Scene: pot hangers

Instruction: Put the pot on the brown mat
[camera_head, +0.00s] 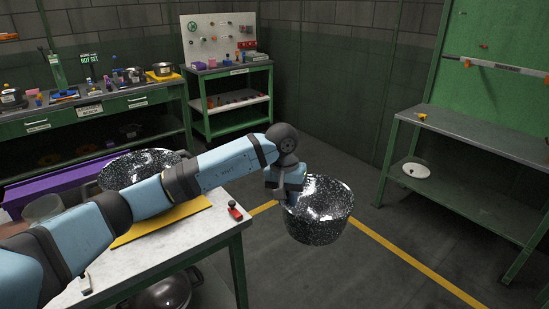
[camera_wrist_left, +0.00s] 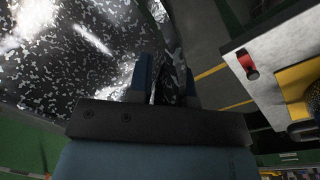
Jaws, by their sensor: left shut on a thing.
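A black-and-white speckled pot (camera_head: 322,226) hangs in the air over the floor, to the right of the near table. My left gripper (camera_head: 287,198) is shut on its rim at the pot's left side. In the left wrist view the pot's speckled wall (camera_wrist_left: 60,75) passes between the fingers of my left gripper (camera_wrist_left: 165,85). I cannot make out a clearly brown mat. A yellow-ochre mat (camera_head: 168,220) lies on the near table, partly hidden by my left arm. My right gripper is not in view.
Another speckled pot (camera_head: 140,163) stands on the near table (camera_head: 187,253), behind my left arm. A small red object (camera_head: 235,212) lies near that table's right edge. A grey workbench (camera_head: 480,142) stands at the right, its top mostly clear. Open floor lies between.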

